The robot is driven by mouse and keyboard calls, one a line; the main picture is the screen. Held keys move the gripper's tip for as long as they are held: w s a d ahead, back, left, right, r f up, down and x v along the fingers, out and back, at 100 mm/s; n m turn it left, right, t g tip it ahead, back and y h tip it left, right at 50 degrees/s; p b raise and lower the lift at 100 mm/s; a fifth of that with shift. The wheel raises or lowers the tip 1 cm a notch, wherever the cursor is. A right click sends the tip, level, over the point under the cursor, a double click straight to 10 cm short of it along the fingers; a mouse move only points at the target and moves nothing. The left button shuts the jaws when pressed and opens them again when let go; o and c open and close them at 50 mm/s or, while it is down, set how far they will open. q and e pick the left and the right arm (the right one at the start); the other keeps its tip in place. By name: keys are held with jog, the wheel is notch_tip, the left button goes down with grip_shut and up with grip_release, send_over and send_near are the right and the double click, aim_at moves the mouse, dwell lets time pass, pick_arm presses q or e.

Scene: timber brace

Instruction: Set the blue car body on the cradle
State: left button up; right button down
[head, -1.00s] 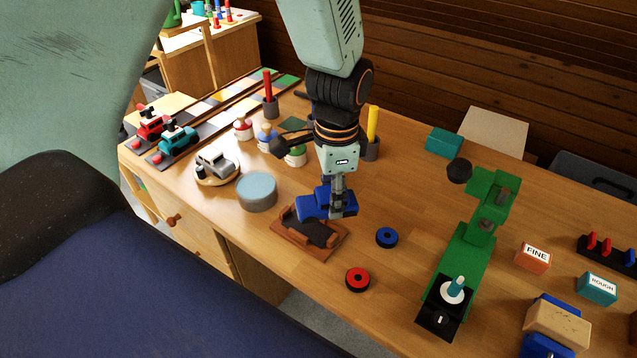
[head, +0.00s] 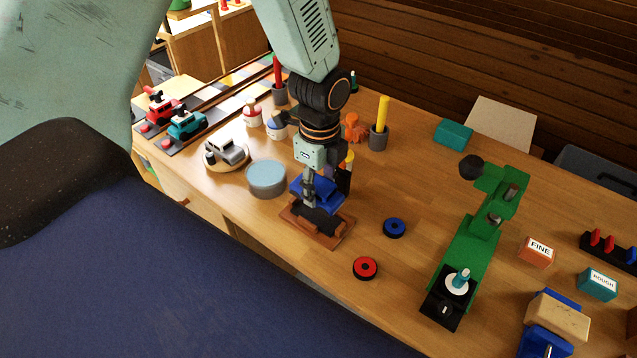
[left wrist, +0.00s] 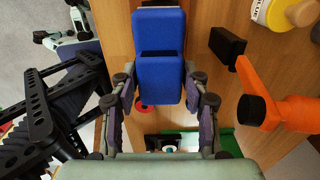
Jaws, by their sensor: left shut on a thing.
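The blue car body (head: 325,193) is in my left gripper (head: 308,196), which is shut on it. In the left wrist view the blue car body (left wrist: 160,72) sits between the two fingers, with a finger along each side. The cradle (head: 330,240), a brown wooden base with a dark middle, lies on the bench directly under the gripper. The body is over the cradle's far part; I cannot tell whether they touch. The gripper hides some of both. My right gripper is not in view.
A round tin (head: 266,180) stands close left of the cradle. A blue ring (head: 394,228) and a red ring (head: 365,268) lie to its right. A green press (head: 473,240) stands further right. An orange tool (left wrist: 290,112) shows in the left wrist view.

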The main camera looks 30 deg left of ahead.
aim_at(321, 201)
pick_arm(q)
jog(key=shift+d+f+b, duration=0.2)
jog(key=shift+f+b, duration=0.1)
jog(key=shift+f, duration=0.4)
jog(key=shift+w+a+f+b, duration=0.1)
jog(key=shift+a+f+b, duration=0.15)
jog(key=shift+f+b, duration=0.3)
jog(key=shift+a+f+b, duration=0.2)
jog(key=shift+f+b, duration=0.2)
jog(key=shift+b, duration=0.2)
jog(key=shift+d+f+b, duration=0.4)
jog(key=shift+f+b, duration=0.2)
jog(key=shift+b, duration=0.25)
jog(key=shift+a+f, duration=0.3)
jog(key=shift+f, duration=0.45)
jog(key=shift+d+r, duration=0.1)
jog(key=shift+d, duration=0.1)
jog(key=o, duration=1.3)
jog(key=shift+a, duration=0.15)
jog(key=shift+c, duration=0.2)
